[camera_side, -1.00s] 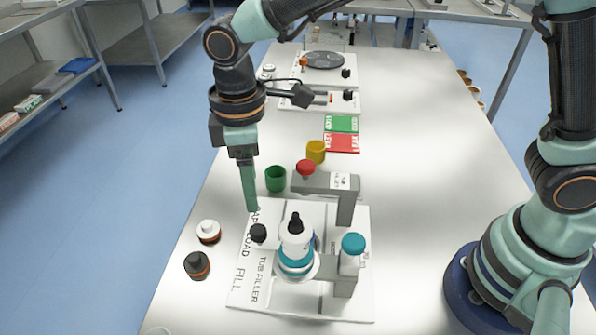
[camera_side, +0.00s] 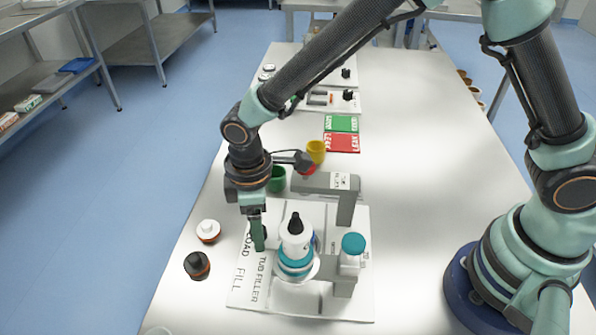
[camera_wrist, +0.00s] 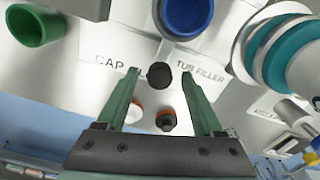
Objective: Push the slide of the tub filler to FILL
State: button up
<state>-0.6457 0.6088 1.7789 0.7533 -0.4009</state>
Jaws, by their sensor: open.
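The tub filler (camera_side: 245,297) is a white plate lettered LOAD and FILL, with grey posts. Its black slide knob (camera_wrist: 159,75) shows between my fingers in the wrist view. In the side view my gripper (camera_side: 258,246) hides the knob, near the LOAD lettering. My gripper (camera_wrist: 160,73) is open, one finger on each side of the knob; I cannot tell whether either touches it. A blue tub (camera_wrist: 187,16) shows at the top of the wrist view. A teal-banded white bottle (camera_side: 295,245) with a black tip stands on the filler.
A white-topped cap (camera_side: 208,231) and a black-topped cap (camera_side: 197,265) lie left of the plate. A green cup (camera_side: 277,180) and a yellow cup (camera_side: 316,151) stand behind it. The table right of the plate is clear.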

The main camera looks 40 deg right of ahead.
grip_shut()
dwell(1.3)
